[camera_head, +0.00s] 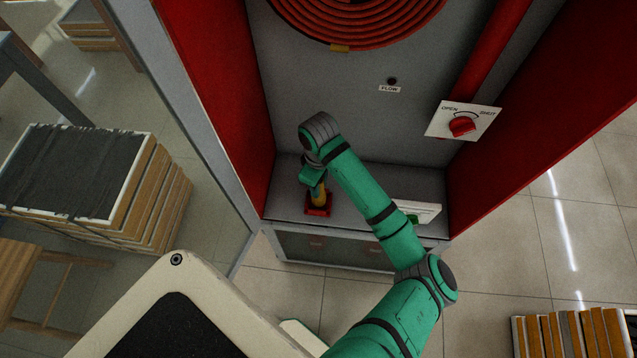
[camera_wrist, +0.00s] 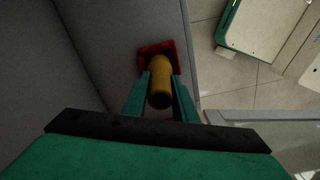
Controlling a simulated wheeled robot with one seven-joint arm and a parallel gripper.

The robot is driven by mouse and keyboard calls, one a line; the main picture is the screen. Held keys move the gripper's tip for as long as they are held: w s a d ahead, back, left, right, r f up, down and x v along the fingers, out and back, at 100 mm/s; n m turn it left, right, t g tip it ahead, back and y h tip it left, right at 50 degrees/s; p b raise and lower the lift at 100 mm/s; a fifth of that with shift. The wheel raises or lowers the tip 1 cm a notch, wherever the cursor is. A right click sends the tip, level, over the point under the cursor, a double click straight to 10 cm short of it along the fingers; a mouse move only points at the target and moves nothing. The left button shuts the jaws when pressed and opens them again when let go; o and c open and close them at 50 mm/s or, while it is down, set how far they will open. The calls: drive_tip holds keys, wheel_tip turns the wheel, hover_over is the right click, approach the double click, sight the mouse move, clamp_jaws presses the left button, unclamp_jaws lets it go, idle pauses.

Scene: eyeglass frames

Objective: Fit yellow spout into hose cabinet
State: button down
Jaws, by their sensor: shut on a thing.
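The yellow spout (camera_wrist: 159,82) is between the two green fingers of my gripper (camera_wrist: 160,95), which is shut on it. In the wrist view the spout stands over a red square holder (camera_wrist: 152,48), its far end at or in the holder; how deep it sits I cannot tell. In the head view the spout (camera_head: 319,190) appears upright at the red holder (camera_head: 318,207) on the floor of the hose cabinet (camera_head: 345,80). My gripper (camera_head: 316,187) reaches down over it there, partly hidden by the wrist.
Red cabinet walls (camera_head: 215,80) stand on both sides. A coiled red hose (camera_head: 350,25) hangs above. A red knob (camera_head: 461,126) on an OPEN/SHUT plate and a FLOW label (camera_head: 389,89) are on the back panel. A white panel (camera_head: 418,210) lies right of the holder, behind my arm.

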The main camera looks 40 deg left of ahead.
drive_tip(key=shift+f, duration=0.55)
drive_tip(key=c, duration=1.4)
unclamp_jaws()
drive_tip(key=shift+o, duration=0.2)
drive_tip(key=shift+r, duration=0.1)
drive_tip(key=shift+w+r, duration=0.1)
drive_tip(key=shift+r, duration=3.3)
